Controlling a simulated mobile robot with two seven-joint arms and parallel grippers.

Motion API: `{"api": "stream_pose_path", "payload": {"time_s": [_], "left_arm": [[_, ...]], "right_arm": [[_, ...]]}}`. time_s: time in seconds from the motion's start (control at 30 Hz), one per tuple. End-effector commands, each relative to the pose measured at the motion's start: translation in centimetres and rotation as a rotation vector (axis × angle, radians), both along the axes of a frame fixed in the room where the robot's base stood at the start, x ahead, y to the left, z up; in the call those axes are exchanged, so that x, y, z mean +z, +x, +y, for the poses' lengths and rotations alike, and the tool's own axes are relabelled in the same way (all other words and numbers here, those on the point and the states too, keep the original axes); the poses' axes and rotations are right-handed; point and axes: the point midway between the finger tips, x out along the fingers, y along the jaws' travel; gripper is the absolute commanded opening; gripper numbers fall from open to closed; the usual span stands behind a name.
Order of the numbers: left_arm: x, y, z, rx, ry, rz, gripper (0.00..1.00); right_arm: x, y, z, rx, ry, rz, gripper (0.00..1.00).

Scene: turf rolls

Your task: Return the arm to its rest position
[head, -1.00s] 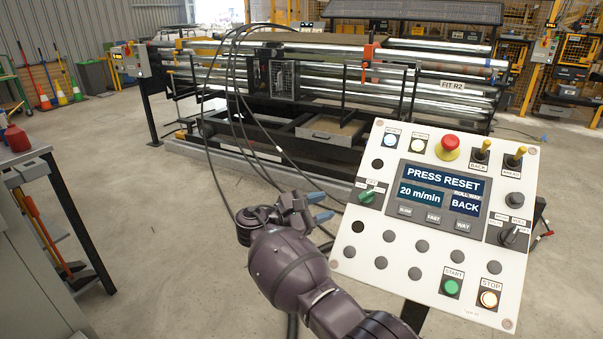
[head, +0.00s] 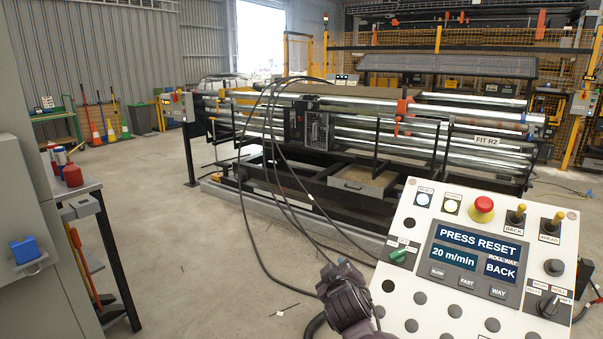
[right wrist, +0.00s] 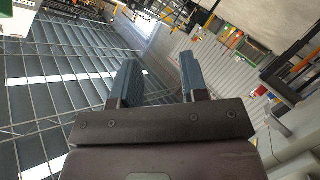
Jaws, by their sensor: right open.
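My right arm comes in at the bottom of the head view, with its dark wrist (head: 345,290) just left of the control panel (head: 400,275) and apart from the button faces. Its fingers are not clearly visible there. In the right wrist view the right gripper (right wrist: 162,85) is open, its two blue-grey fingers apart with nothing between them. That view looks towards the roof and a wall, tilted. My left gripper is not in view. The panel's screen (head: 474,258) reads PRESS RESET, 20 m/min and BACK.
A roller machine (head: 340,125) marked FIT R2 stands behind the panel. Black cables (head: 285,165) hang close to my right wrist. A bench (head: 85,190) with red containers and a grey cabinet (head: 25,170) stand at left. The floor between is mostly clear.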

Motion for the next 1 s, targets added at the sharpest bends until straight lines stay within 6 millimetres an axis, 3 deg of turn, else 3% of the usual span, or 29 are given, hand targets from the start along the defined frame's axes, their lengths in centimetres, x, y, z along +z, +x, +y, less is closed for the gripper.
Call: {"api": "stream_pose_path", "payload": {"time_s": [0.2, 0.5, 0.77, 1.0], "left_arm": [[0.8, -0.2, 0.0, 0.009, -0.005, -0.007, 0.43], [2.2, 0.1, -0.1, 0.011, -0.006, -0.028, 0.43], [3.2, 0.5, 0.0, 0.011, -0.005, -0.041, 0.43], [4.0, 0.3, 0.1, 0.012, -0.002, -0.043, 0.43]], "right_arm": [[-1.7, -6.0, -3.4, 0.024, 0.273, -0.039, 0.40], [-4.3, -15.3, -8.2, 0.008, 0.525, -0.045, 0.40], [-6.9, -24.1, -12.3, -0.053, 0.619, 0.007, 0.40], [-10.6, -33.2, -15.8, -0.149, 0.616, 0.124, 0.40]]}}
